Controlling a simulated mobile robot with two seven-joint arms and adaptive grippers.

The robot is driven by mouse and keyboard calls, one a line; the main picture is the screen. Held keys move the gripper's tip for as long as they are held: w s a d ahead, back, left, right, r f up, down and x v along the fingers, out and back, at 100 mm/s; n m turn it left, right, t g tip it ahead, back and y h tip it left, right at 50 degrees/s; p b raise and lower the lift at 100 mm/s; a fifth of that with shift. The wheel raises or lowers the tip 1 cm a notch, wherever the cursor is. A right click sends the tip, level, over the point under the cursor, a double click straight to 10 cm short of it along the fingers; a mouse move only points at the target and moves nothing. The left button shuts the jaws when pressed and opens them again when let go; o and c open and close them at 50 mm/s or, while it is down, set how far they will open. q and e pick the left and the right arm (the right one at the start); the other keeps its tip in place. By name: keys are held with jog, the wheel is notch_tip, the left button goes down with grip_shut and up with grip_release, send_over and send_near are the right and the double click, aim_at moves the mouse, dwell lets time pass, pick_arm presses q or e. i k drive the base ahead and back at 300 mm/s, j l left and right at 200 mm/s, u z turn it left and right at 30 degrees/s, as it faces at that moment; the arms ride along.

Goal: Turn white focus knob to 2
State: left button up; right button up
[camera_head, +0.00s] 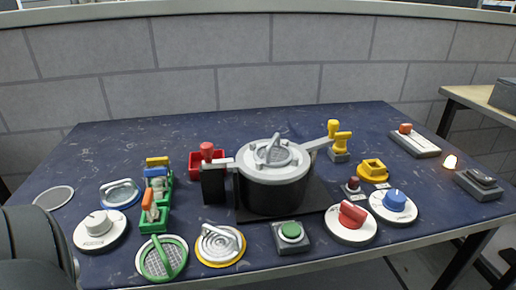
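A white knob (98,222) sits on a round white dial base at the front left of the blue table. Some small marks show on the base, but they are too small to read. A dark rounded part, likely of my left arm, fills the bottom left corner beside the dial and appears apart from it. No fingers of my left gripper show. My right gripper is not in view.
A green-rimmed round lid (163,258) and a yellow-rimmed one (220,246) lie right of the dial. Behind it are a blue-rimmed disc (120,194) and green holders with clamps. A pot (272,190), red knob (352,214) and blue knob (394,200) stand further right.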

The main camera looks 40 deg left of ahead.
aim_at(98, 224)
jog(key=k+l+u, duration=0.1)
jog(key=u, duration=2.05)
